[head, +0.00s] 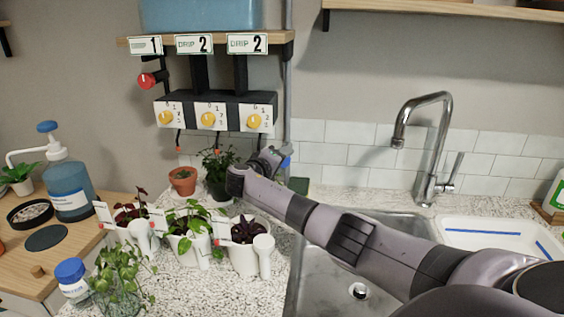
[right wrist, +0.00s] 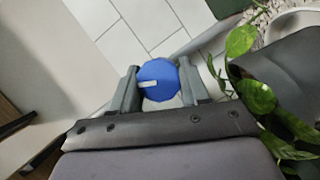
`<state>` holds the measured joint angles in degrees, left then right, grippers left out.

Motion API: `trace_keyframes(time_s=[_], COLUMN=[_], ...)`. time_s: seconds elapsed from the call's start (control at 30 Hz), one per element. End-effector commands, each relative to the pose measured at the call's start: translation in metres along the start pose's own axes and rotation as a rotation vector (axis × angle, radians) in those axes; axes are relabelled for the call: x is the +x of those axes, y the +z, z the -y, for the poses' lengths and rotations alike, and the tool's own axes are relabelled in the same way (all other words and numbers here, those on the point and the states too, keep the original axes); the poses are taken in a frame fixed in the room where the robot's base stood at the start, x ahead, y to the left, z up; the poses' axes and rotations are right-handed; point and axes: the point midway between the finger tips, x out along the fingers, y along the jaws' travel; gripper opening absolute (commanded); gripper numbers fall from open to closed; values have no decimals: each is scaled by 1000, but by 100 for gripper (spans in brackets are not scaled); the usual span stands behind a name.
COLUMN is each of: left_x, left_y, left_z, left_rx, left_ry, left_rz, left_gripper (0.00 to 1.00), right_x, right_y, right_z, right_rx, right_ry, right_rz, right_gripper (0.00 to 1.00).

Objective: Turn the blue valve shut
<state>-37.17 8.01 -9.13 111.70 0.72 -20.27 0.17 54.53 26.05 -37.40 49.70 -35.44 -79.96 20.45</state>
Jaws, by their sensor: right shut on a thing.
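The blue valve (right wrist: 160,76) is a round, faceted knob with a short pale mark on its face, seen in the right wrist view. My right gripper (right wrist: 160,88) has one finger on each side of the knob and is shut on it. In the head view, my right arm reaches from the lower right to the wall pipe, and my right gripper (head: 277,155) is there. Only a small blue piece of the valve (head: 287,162) shows beside it. My left gripper is not in view.
A leafy plant in a dark pot (head: 217,170) stands close left of the gripper. Potted plants (head: 245,258) stand on the speckled counter in front. The sink (head: 330,285) and tap (head: 425,150) are to the right. A dosing box (head: 222,113) with yellow knobs hangs above.

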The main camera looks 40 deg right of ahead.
Motion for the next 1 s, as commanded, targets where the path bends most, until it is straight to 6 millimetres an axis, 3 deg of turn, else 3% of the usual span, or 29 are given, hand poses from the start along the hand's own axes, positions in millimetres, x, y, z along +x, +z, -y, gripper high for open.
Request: trace_keyframes(time_s=[0.5, 1.0], left_x=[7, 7], left_y=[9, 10], left_z=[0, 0], left_rx=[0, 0], left_ry=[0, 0], left_rz=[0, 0], left_gripper=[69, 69], right_x=[0, 0], right_y=[0, 0], right_z=[2, 2], right_rx=[-279, -316], right_ry=[115, 130], right_rz=[-2, -3], right_gripper=[15, 15])
